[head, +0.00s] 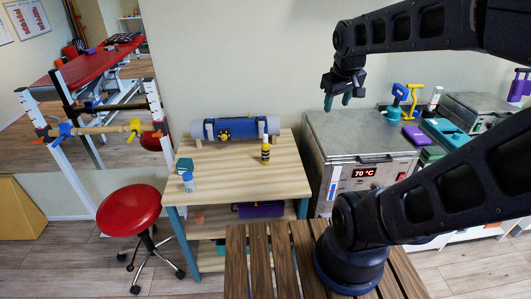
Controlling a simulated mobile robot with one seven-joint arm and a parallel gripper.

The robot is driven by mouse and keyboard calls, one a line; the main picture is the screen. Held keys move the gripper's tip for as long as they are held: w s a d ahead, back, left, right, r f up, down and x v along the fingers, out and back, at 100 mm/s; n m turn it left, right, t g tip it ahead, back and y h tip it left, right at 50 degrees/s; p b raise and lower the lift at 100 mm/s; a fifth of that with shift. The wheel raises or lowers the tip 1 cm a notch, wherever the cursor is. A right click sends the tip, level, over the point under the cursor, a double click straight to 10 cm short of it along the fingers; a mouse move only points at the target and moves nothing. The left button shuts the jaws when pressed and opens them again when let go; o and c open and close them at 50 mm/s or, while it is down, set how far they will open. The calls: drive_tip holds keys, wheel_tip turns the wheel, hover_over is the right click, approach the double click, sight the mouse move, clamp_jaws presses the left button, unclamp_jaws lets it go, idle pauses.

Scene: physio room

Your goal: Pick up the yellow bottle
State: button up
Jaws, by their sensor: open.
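The yellow bottle (265,153) stands upright on the light wooden table (235,181), right of the table's middle. It is small, with a dark band around it and a dark top. My gripper (337,101) hangs in the air up and to the right of the bottle, in front of the wall and near the metal heater unit. Its fingers point down, are apart and hold nothing.
A blue roll (236,128) lies along the table's back edge. A red stool (129,211) is left of the table. The metal unit (362,145) stands at the right.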

drive_tip(key=w+a+f+n+h, duration=0.1)
drive_tip(key=w+a+f+n, duration=0.2)
drive_tip(key=w+n, duration=0.55)
drive_tip(key=n, duration=1.7)
approach(265, 135)
drive_tip(key=shift+g+h, duration=0.3)
drive_tip(key=shift+h, duration=0.1)
drive_tip(key=x, duration=0.3)
drive_tip(key=w+a+x, duration=0.1)
drive_tip(key=x, duration=0.1)
drive_tip(key=shift+d+f, duration=0.1)
drive_tip(key=shift+f, duration=0.2)
drive_tip(key=shift+x, duration=2.6)
drive_tip(key=shift+s+d, duration=0.15)
drive_tip(key=shift+s, duration=0.05)
clamp_jaws()
